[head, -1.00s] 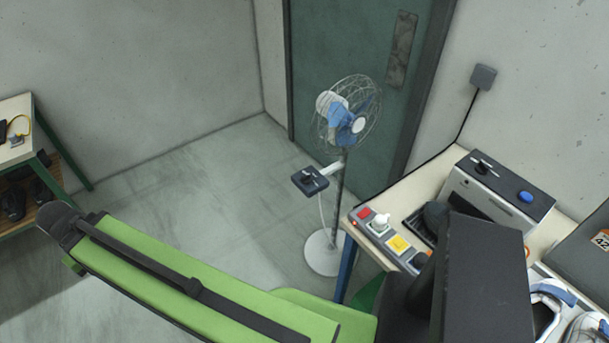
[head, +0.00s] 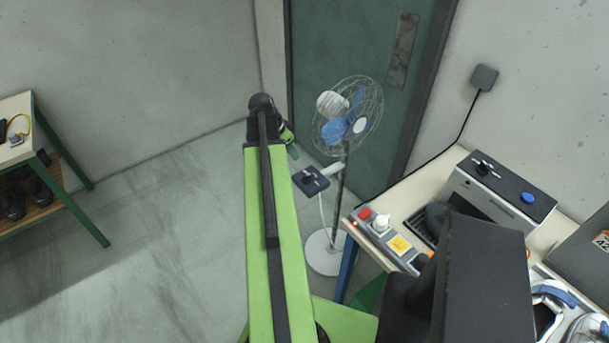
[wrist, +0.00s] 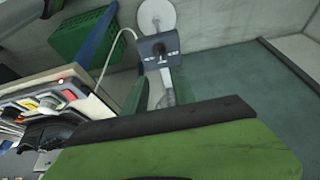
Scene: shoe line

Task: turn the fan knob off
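The fan (head: 346,115) stands on a round white base (head: 325,252) before the green door. Its dark control box (head: 306,184) sticks out from the post and carries a small knob (head: 314,175). In the wrist view the box (wrist: 147,49) and its knob (wrist: 160,48) appear upper middle, below the fan base (wrist: 156,17). My gripper (head: 289,141) is just above and left of the box in the head view, partly hidden by my arm. In the wrist view two green fingers of my gripper (wrist: 160,94) stand apart, empty, not touching the knob.
At right a workbench (head: 412,195) holds a button panel (head: 388,240), a grey machine (head: 500,190) and shoes (head: 590,328). A green crate (wrist: 85,38) shows in the wrist view. A shelf table (head: 20,150) stands far left. The floor between is clear.

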